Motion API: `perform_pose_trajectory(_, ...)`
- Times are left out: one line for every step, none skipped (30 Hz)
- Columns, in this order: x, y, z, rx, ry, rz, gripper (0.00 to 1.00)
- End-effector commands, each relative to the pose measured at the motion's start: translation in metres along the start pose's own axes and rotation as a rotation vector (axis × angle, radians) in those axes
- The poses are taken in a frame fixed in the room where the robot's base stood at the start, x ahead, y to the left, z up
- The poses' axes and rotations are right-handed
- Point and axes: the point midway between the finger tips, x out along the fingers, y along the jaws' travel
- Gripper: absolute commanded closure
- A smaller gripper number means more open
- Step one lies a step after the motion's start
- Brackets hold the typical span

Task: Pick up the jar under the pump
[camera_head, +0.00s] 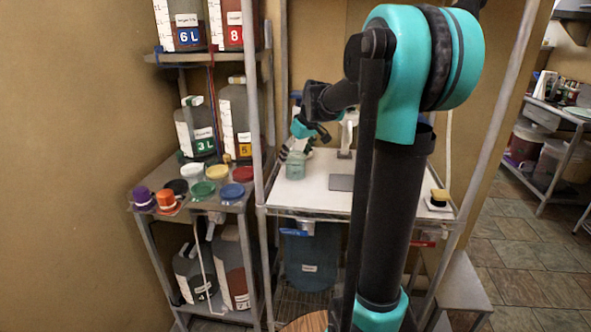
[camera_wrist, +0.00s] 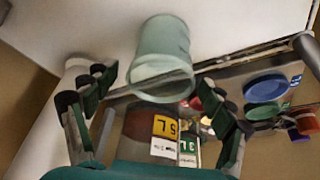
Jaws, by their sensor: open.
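A pale green, translucent jar (camera_head: 296,168) stands upright on the white tabletop, near its left edge. In the wrist view the jar (camera_wrist: 164,45) is ahead of my gripper, its round rim turned towards the camera. My gripper (camera_head: 297,152) is just above and behind the jar in the head view. In the wrist view my gripper (camera_wrist: 165,97) is open, with one dark-tipped finger on each side of the jar's line and nothing held. The pump is not clearly identifiable; a white upright fixture (camera_head: 346,137) stands to the right of the jar.
A grey plate (camera_head: 340,183) lies on the white table (camera_head: 310,200). A small yellow-topped item (camera_head: 439,198) is at its right corner. To the left, a shelf holds coloured lids (camera_head: 203,190) and labelled jugs (camera_head: 195,130). A metal post (camera_head: 258,100) stands between shelf and table.

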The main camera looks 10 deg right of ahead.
Motion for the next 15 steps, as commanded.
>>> perform_pose_trajectory(0.002,0.0,-0.0001,0.0,0.0,0.0,0.17)
perform_pose_trajectory(0.0025,0.0,0.0,0.0,0.0,0.0,0.17)
perform_pose_trajectory(0.0027,0.0,0.0,0.0,0.0,0.0,0.17)
perform_pose_trajectory(0.0026,0.0,0.0001,0.0,0.0,0.0,0.17)
perform_pose_trajectory(0.0025,0.0,0.0,0.0,0.0,0.0,0.17)
perform_pose_trajectory(0.0025,0.0,0.0001,0.0,0.0,0.0,0.17)
perform_pose_trajectory(0.0024,0.0,0.0001,0.0,0.0,0.0,0.17)
perform_pose_trajectory(0.0024,0.0,0.0001,0.0,0.0,0.0,0.19)
perform_pose_trajectory(0.0023,0.0,0.0001,0.0,0.0,0.0,0.24)
perform_pose_trajectory(0.0023,0.0001,0.0001,0.0,0.0,0.0,0.28)
perform_pose_trajectory(0.0023,0.0001,0.0001,0.0,0.0,0.0,0.32)
perform_pose_trajectory(0.0022,0.0001,0.0001,0.0,0.0,0.0,0.37)
perform_pose_trajectory(0.0022,0.0001,0.0001,0.001,0.0,0.0,0.41)
perform_pose_trajectory(0.0022,0.0001,0.0001,0.001,0.0,0.0,0.44)
perform_pose_trajectory(0.0021,0.0001,0.0001,0.001,0.0,0.0,0.49)
